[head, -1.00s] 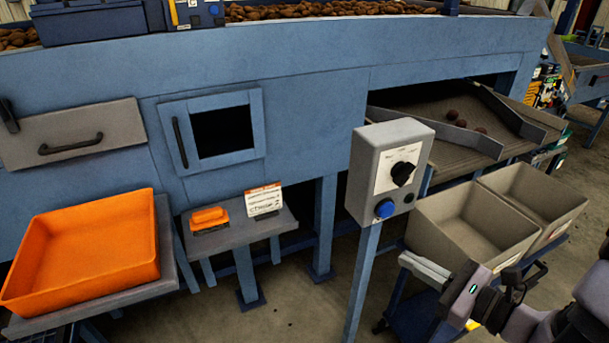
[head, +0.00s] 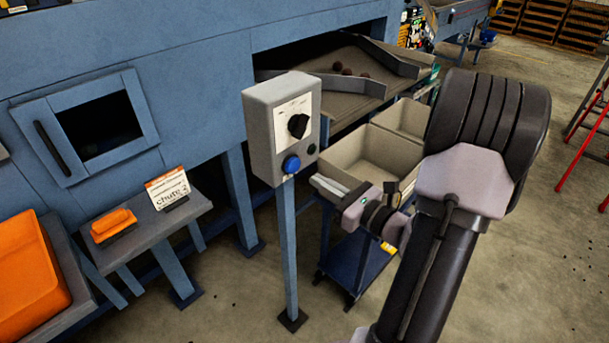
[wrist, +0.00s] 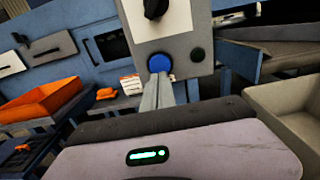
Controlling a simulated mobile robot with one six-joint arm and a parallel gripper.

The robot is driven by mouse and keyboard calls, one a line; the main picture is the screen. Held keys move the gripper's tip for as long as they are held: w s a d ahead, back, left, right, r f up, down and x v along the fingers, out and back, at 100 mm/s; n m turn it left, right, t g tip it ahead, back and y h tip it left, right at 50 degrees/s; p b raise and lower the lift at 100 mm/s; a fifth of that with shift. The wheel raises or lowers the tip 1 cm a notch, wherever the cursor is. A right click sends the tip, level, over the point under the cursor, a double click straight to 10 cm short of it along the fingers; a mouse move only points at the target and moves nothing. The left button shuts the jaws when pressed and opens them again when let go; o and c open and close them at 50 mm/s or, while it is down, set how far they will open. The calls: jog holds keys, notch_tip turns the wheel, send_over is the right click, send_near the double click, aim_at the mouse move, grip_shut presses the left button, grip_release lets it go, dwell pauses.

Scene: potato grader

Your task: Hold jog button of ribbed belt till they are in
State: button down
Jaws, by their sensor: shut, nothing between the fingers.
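The grey control box (head: 264,135) stands on a blue post, with a black rotary knob (head: 298,125), a blue button (head: 291,164) and a small dark button (head: 312,149). The blue button (wrist: 160,63) is straight ahead of my fingertips in the wrist view. My gripper (head: 318,182) is shut and empty, its fingertips just below and right of the blue button in the head view. A small gap seems to remain; contact is not visible. The ribbed belt (head: 375,84) carries a few potatoes (head: 347,71) between grey guides. The beige crate (head: 350,175) sits below its end.
A second beige crate (head: 405,118) stands behind the first; both are on a blue cart (head: 358,265). A small side table (head: 160,224) at left bears an orange-handled item (head: 113,224) and a chute 2 sign (head: 168,187). An orange tray (head: 30,265) is far left.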

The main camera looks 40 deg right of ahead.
aim_at(295, 167)
jog(key=shift+w+a+b, duration=0.15)
jog(key=shift+w+b, duration=0.05)
jog(key=shift+w, duration=1.2)
jog(key=shift+w+a+b, duration=0.1)
jog(key=shift+w+b, duration=0.1)
jog(key=shift+w, duration=1.15)
